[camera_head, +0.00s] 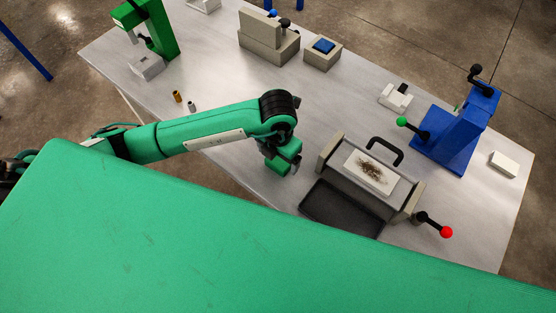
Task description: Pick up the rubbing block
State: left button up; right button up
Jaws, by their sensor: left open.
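I cannot tell for certain which thing is the rubbing block. A plain white block (503,163) lies near the right edge of the table. A white slab (354,164) with a dark brown smudge sits in a grey fixture (327,152) with a black handle (385,148). My left gripper (284,165) is open and points down over the table, just left of the grey fixture and apart from it. Nothing shows between its fingers. My right gripper is not in view.
A dark tray (335,207) lies in front of the fixture, and a red-knobbed lever (446,232) sticks out at its right. A blue press (447,140) stands behind right. Grey blocks (270,45) and a green press (160,30) stand farther back. The middle of the table is clear.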

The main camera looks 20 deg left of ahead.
pick_arm(q)
notch_tip(320, 180, down, 3)
jog(key=shift+w+f+p, duration=0.1)
jog(key=shift+p, duration=0.55)
jog(key=shift+f, duration=0.25)
jog(key=c, duration=1.1)
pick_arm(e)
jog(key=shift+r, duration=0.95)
pick_arm(q)
jog(key=shift+w+r, duration=0.1)
jog(key=shift+r+b, duration=0.3)
jog(key=shift+r, duration=0.2)
notch_tip(320, 180, up, 11)
jog(key=b, duration=0.3)
notch_tip(320, 180, up, 8)
send_over(278, 161)
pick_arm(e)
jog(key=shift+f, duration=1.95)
